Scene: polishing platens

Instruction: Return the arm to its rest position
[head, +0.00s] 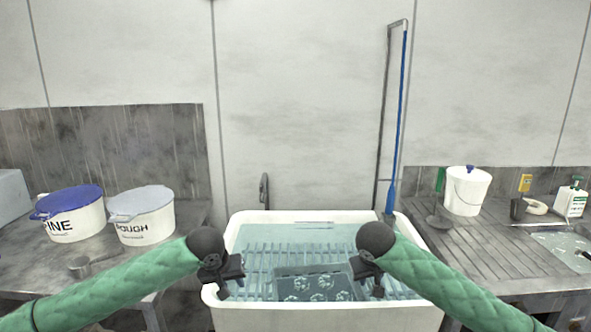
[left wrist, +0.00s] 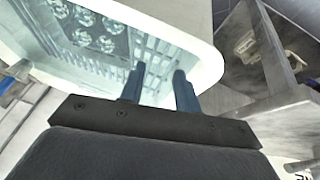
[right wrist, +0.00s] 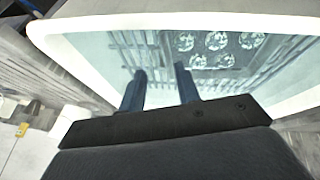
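My left gripper (head: 228,284) hangs over the left part of a white sink basin (head: 330,318). In the left wrist view its two dark blue fingers (left wrist: 158,88) stand apart with nothing between them. My right gripper (head: 371,283) hangs over the right part of the basin. In the right wrist view its fingers (right wrist: 160,88) are also apart and empty. Both arms wear green quilted sleeves and reach in from the bottom corners. In the basin, a dark platen-like plate (head: 318,284) with several round pieces lies between the grippers, apart from both. It also shows in both wrist views.
The right bench holds a white bucket (head: 466,192) and a green-capped bottle (head: 571,201). A blue hose (head: 397,120) rises behind the basin.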

